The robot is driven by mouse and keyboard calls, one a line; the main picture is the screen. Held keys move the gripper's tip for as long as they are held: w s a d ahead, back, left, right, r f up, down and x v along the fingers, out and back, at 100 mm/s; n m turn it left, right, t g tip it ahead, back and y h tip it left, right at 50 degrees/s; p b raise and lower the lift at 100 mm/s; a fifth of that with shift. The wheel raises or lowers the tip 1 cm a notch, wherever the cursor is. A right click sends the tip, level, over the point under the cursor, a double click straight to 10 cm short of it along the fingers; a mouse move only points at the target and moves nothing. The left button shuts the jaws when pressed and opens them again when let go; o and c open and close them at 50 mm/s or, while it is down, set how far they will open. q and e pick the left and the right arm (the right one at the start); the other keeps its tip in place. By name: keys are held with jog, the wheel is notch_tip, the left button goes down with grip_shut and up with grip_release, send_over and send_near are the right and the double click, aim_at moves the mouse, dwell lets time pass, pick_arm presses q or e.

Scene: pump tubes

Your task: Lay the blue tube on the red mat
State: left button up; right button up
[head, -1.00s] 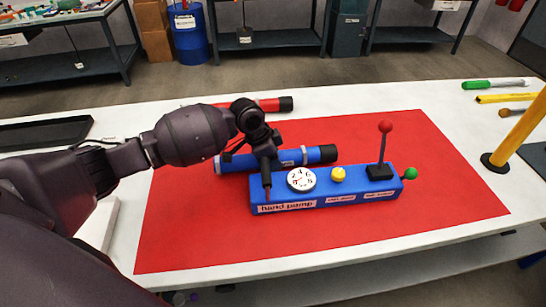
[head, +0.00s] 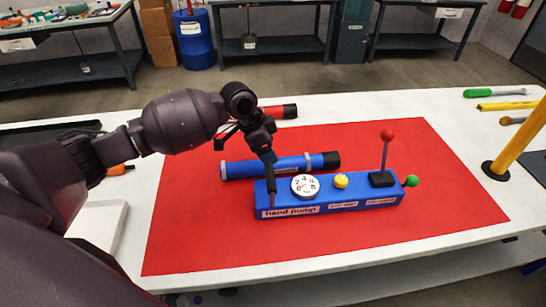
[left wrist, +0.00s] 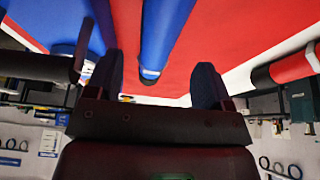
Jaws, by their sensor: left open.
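The blue tube (head: 290,165) with a black end cap lies on the red mat (head: 190,235), behind the blue hand pump (head: 330,199). My left gripper (head: 268,172) hangs over the tube's middle and hides a short part of it. In the left wrist view, the gripper's two fingers (left wrist: 158,85) stand apart, and the blue tube (left wrist: 163,35) shows between them, with no visible grip on it. Contact between fingers and tube cannot be told. My right gripper is not in view.
A red tube (head: 280,111) with a black cap lies at the mat's back edge. The pump's upright red-knobbed lever (head: 386,150) and a yellow post (head: 520,140) stand to the right. A white box (head: 97,225) is at left. The mat's left and right parts are clear.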

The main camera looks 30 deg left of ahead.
pick_arm(q)
jog(key=v, duration=0.4)
jog(key=shift+p, duration=0.3)
jog(key=shift+a+r, duration=0.1)
jog(key=shift+r, duration=0.25)
